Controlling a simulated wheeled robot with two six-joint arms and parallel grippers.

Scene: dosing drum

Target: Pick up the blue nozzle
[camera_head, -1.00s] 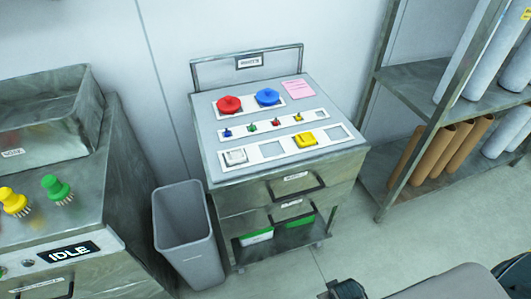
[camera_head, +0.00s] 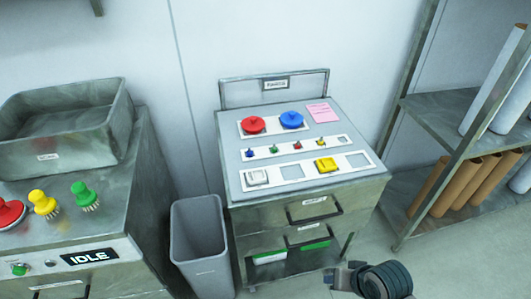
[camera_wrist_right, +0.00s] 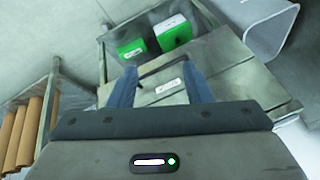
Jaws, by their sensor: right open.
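My right gripper (camera_head: 335,279) is low in front of the cart's drawers, well below and to the right of the blue nozzle. In the right wrist view its two fingers (camera_wrist_right: 161,88) are apart with nothing between them, facing the drawer front. The nozzle is not in that view. My left gripper is not in view.
A grey bin (camera_head: 202,240) stands left of the cart, a shelf rack (camera_head: 448,145) right.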

